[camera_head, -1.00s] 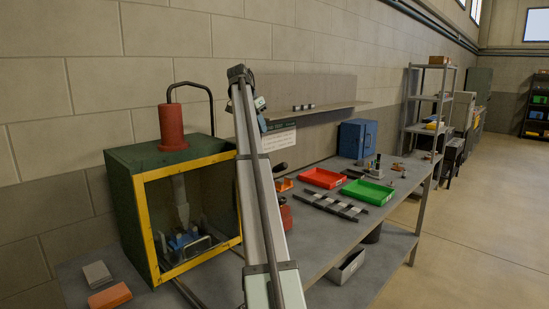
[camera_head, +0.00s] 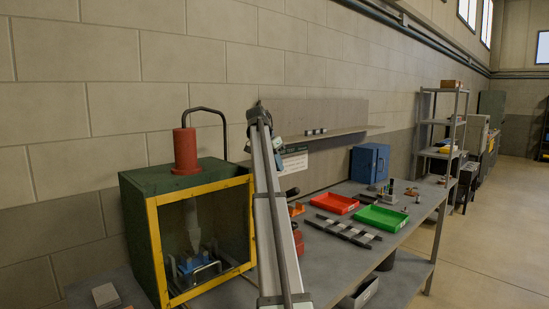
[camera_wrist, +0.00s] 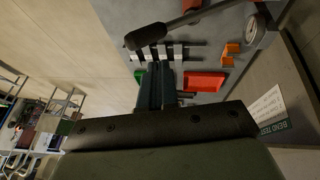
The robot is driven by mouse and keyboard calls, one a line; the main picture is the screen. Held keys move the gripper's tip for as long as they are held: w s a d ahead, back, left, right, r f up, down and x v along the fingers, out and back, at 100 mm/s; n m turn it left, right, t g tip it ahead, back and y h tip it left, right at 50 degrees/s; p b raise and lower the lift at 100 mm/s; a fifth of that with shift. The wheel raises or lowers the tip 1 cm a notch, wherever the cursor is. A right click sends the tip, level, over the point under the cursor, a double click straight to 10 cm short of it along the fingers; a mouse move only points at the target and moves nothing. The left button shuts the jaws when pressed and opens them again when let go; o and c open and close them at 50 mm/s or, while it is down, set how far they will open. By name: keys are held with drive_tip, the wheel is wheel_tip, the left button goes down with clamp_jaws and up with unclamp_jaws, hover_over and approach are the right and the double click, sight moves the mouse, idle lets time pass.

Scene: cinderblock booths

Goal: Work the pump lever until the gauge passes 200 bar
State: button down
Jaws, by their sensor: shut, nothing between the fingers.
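In the wrist view the pump lever (camera_wrist: 192,18) is a dark rod with a thick black grip (camera_wrist: 147,37) at its end. My gripper (camera_wrist: 157,70) is shut and empty, its fingertips just below the grip in the picture; I cannot tell whether they touch. A round pale-faced part (camera_wrist: 262,22), perhaps the gauge, shows near the lever's other end; no reading can be made out. In the head view the lever's black end (camera_head: 292,193) and the red pump body (camera_head: 298,243) show just right of my arm, which hides part of them.
A green press box (camera_head: 138,235) with a yellow frame and a red cylinder (camera_head: 185,150) on top stands left of my arm. Red (camera_head: 334,204) and green (camera_head: 381,218) trays, dark bars (camera_head: 343,230) and a blue cabinet (camera_head: 370,163) stand on the bench to the right.

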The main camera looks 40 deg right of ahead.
hover_over(287, 192)
drive_tip(key=w, duration=0.1)
wheel_tip(287, 192, down, 5)
drive_tip(key=shift+s+f, duration=0.4)
drive_tip(key=shift+f, duration=0.4)
drive_tip(key=shift+s, duration=0.1)
